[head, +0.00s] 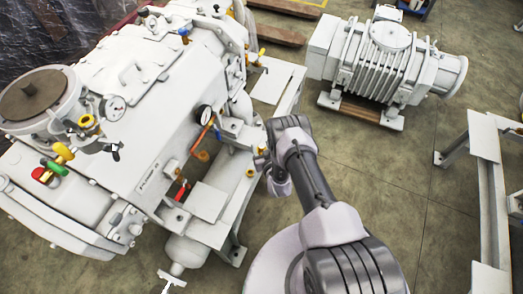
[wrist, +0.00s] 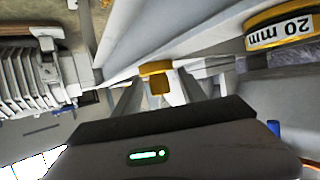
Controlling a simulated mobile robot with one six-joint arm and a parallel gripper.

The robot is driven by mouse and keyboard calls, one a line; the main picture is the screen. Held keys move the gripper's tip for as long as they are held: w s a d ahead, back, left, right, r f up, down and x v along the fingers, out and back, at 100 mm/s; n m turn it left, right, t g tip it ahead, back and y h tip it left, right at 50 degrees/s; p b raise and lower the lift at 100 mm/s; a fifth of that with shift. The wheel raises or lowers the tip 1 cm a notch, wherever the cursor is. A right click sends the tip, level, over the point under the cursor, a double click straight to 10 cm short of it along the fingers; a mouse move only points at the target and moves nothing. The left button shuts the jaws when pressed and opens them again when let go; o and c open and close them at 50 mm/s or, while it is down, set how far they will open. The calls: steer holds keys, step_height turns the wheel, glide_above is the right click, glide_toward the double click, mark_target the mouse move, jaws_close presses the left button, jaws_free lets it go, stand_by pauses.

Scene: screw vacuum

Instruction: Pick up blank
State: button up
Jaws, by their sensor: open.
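A small yellow piece with a round top and a squarish lower part, which may be the blank (wrist: 156,77), shows in the wrist view on the pale machine frame. My gripper (wrist: 158,90) is open, with one finger on each side of this piece in the picture. I cannot tell whether the fingers touch it. In the head view my gripper (head: 262,164) is at the right side of the large white vacuum machine (head: 150,110), partly hidden by my own wrist. The piece cannot be clearly made out there.
A yellow ring labelled 20 mm (wrist: 284,28) is close by on the right in the wrist view. A ribbed white pump (head: 385,60) stands on the floor behind. A pale metal frame (head: 490,190) is at the right. Bare floor (head: 400,170) lies between.

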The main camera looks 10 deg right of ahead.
steer(key=shift+s, duration=0.1)
jaws_close()
